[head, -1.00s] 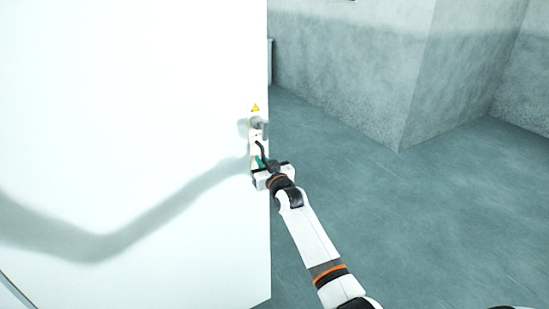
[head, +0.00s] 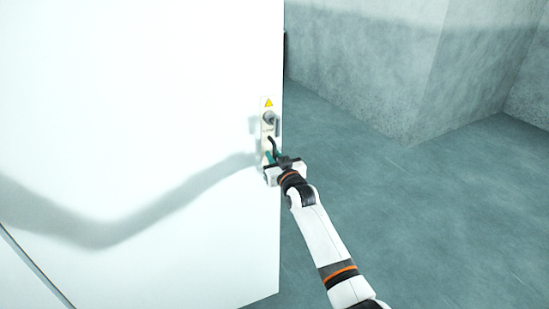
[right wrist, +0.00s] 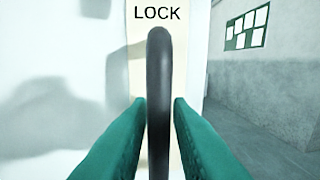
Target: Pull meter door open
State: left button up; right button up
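The white meter door (head: 130,110) fills the left of the head view. Near its right edge is a lock plate (head: 267,101) with a yellow warning triangle and a round lock. A black handle (head: 272,146) stands out below it, and the right wrist view shows this handle (right wrist: 160,85) upright under the word LOCK. My right gripper (head: 272,159) is at the handle. My left gripper is not in view.
Open grey floor (head: 400,220) lies right of the door. Concrete walls (head: 365,60) stand behind. The right wrist view shows papers on a wall board (right wrist: 247,27). A dark edge line (head: 35,268) crosses the lower left in the head view.

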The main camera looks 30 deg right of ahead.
jog(key=shift+s+f, duration=0.2)
jog(key=shift+s, duration=0.3)
jog(key=s+a+b, duration=0.1)
jog(key=s+b, duration=0.2)
jog(key=s, duration=0.8)
jog(key=shift+r, duration=0.15)
